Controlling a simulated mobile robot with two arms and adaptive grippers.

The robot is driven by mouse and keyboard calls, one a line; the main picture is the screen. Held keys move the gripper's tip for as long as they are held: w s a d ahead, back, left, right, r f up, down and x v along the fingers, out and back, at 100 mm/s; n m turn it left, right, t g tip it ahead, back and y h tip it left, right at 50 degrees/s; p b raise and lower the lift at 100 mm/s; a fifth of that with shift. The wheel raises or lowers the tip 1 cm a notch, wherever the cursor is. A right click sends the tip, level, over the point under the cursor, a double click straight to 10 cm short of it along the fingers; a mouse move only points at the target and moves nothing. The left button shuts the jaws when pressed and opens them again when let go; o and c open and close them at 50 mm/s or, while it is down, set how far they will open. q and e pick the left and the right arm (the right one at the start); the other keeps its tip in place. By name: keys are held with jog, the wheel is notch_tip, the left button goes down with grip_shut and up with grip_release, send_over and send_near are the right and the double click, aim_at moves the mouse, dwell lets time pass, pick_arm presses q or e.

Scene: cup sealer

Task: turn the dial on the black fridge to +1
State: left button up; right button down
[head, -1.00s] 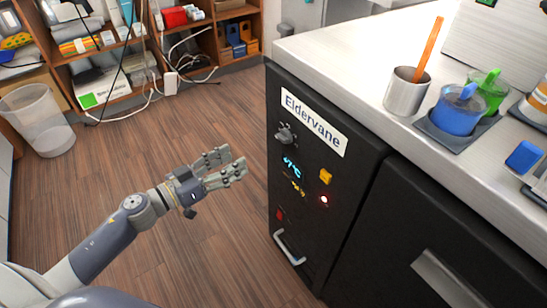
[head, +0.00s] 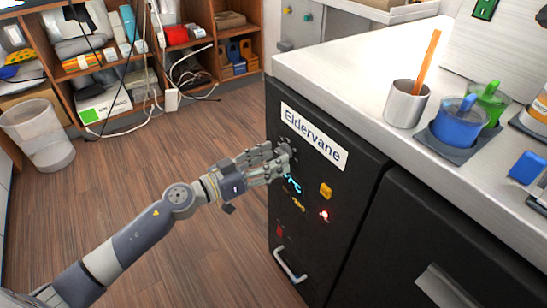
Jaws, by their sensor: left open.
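The black fridge (head: 345,210) stands under the counter with an "Eldervane" label on its front. Its dial sits just below the label's left end and is mostly hidden behind my fingers. My left gripper (head: 285,160) is at the dial, its open fingers reaching it from the left. I cannot tell whether they touch it. A cyan temperature readout (head: 293,184) below is partly covered; its number cannot be read surely. My right gripper is not in view.
The counter (head: 345,62) above holds a metal cup (head: 405,104) and a blue cup (head: 458,122). The floor on the left is open, with a bin (head: 38,135).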

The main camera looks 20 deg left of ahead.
pick_arm(q)
jog(key=shift+w+d, duration=0.3)
jog(key=shift+w, duration=0.05)
jog(key=c, duration=1.1)
